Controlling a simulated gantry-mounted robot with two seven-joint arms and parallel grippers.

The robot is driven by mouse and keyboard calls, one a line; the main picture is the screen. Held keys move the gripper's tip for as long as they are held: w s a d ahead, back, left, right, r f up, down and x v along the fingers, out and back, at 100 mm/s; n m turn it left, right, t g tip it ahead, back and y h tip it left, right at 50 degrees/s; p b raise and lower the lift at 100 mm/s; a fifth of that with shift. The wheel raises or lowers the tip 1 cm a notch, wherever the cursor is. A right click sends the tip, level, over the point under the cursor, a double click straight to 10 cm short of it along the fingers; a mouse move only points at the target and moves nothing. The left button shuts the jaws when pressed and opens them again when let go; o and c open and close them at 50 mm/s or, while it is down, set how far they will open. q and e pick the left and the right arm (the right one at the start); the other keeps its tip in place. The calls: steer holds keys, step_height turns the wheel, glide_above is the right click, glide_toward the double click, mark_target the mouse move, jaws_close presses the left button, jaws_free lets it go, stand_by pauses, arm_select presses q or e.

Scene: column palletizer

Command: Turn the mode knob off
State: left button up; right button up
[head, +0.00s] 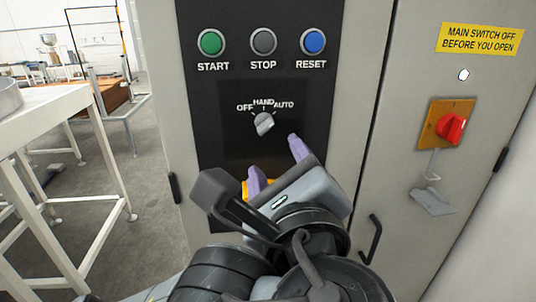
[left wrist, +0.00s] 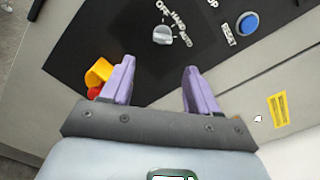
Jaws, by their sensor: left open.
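The mode knob (head: 264,123) is a small grey selector on the black panel (head: 215,150), under the labels OFF, HAND and AUTO. Its grip looks tilted toward the upper right; I cannot tell its exact setting. It also shows in the left wrist view (left wrist: 163,34), beyond the fingertips. My left gripper (head: 274,156) is open and empty, its purple fingers below the knob and apart from it. Both fingers show in the left wrist view (left wrist: 158,66). My right gripper is not in view.
Green START (head: 211,42), grey STOP (head: 263,42) and blue RESET (head: 314,41) buttons sit above the knob. A yellow part with red (left wrist: 98,75) lies near the left finger. A red main switch (head: 451,129) and door handle (head: 372,240) are at right. A white table (head: 60,115) stands left.

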mark_target(268, 130)
arm_select(q)
steer(key=w, duration=0.3)
steer(key=w+a+b, duration=0.1)
steer(key=w, duration=0.3)
steer(key=w+b, duration=0.1)
steer(key=w, duration=0.2)
steer(key=shift+w+a+r, duration=0.15)
steer(key=shift+w, duration=0.1)
steer(key=c, duration=1)
steer(key=shift+c, duration=0.2)
